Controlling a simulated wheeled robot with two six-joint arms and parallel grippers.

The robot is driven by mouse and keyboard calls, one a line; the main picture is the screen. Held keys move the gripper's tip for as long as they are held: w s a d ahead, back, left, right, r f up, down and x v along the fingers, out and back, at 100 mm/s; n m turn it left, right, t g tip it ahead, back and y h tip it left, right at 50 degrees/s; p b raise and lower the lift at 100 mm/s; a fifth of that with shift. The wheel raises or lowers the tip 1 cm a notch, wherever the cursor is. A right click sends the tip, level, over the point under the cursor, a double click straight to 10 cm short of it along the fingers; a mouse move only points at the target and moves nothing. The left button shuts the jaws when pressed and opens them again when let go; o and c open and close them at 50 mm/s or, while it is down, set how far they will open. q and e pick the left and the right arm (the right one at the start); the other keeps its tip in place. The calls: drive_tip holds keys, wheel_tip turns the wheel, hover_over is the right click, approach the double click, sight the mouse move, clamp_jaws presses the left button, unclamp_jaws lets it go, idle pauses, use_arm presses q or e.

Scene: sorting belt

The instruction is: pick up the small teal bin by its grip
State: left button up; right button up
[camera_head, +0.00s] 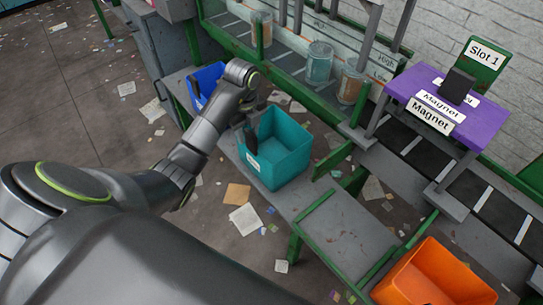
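The small teal bin (285,152) stands upright on a grey bench, with its open top up and a white label low on its near left wall. My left arm comes in from the left, and its wrist bends down at the bin's left side. My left gripper (251,137) points down at the bin's left rim, with a dark finger against or just in front of the wall. The bin's grip is hidden or too small to make out. I cannot tell whether the fingers close on anything. My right gripper is not in view.
A blue bin (207,78) stands behind my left wrist. An orange bin (436,277) is at the lower right. A purple magnet unit (440,98) spans the dark belt (425,155) on the right. Several cans stand behind a green rail. Paper scraps litter the floor.

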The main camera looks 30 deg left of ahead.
sight(251, 144)
use_arm(q)
drive_tip(key=shift+w+d+f, duration=0.15)
drive_tip(key=shift+f, duration=1.35)
drive_tip(key=shift+w+d+f, duration=0.1)
drive_tip(key=shift+f, duration=1.35)
clamp_jaws()
